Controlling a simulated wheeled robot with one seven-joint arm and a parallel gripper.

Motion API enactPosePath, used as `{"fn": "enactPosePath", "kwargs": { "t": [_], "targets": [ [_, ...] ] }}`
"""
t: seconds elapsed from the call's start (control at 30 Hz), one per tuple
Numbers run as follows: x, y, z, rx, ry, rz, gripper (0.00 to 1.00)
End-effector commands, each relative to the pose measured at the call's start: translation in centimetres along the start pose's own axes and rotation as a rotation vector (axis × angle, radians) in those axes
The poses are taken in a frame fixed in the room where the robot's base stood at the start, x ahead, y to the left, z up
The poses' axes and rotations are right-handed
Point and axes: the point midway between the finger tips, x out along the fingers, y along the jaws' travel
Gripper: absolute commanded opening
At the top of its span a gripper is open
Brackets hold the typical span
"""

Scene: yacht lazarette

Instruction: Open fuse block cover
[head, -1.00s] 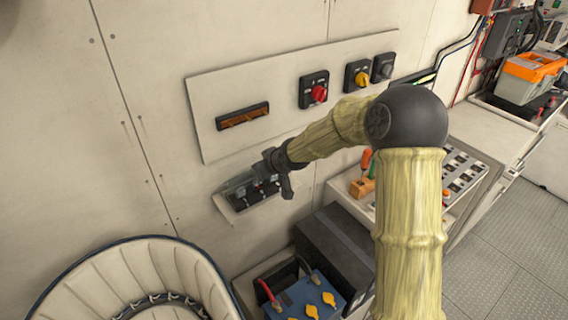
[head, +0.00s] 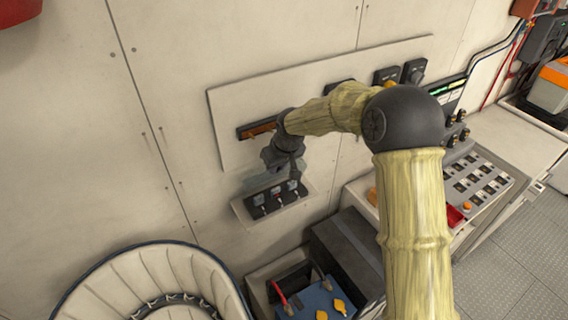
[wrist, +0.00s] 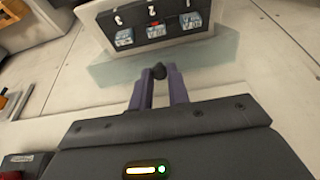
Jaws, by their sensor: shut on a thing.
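The fuse block (head: 275,203) is a black strip with several fuses on a pale backing low on the wall. It also shows upside down at the top of the wrist view (wrist: 142,22). Its clear cover (wrist: 212,52) stands swung away from the fuses, which lie exposed. In the head view the cover is faint and partly hidden behind my gripper (head: 285,164). In the wrist view, my gripper (wrist: 159,80) is shut on a small dark knob (wrist: 158,71) at the cover's edge.
A pale switch panel (head: 222,106) with an orange-brown strip (head: 258,129) is just above, close to my wrist. A blue battery (head: 318,302) and a dark box (head: 345,245) stand below right. A cream round seat (head: 150,280) is at lower left.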

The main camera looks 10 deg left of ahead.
Motion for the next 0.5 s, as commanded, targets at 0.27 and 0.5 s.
{"fn": "enactPosePath", "kwargs": {
  "t": [0.27,0.5],
  "targets": [
    [-0.04,0.02,-0.14,-0.001,0.004,0.002,0.0],
    [-0.02,0.06,-0.07,0.0,0.003,0.001,0.39]
  ]
}}
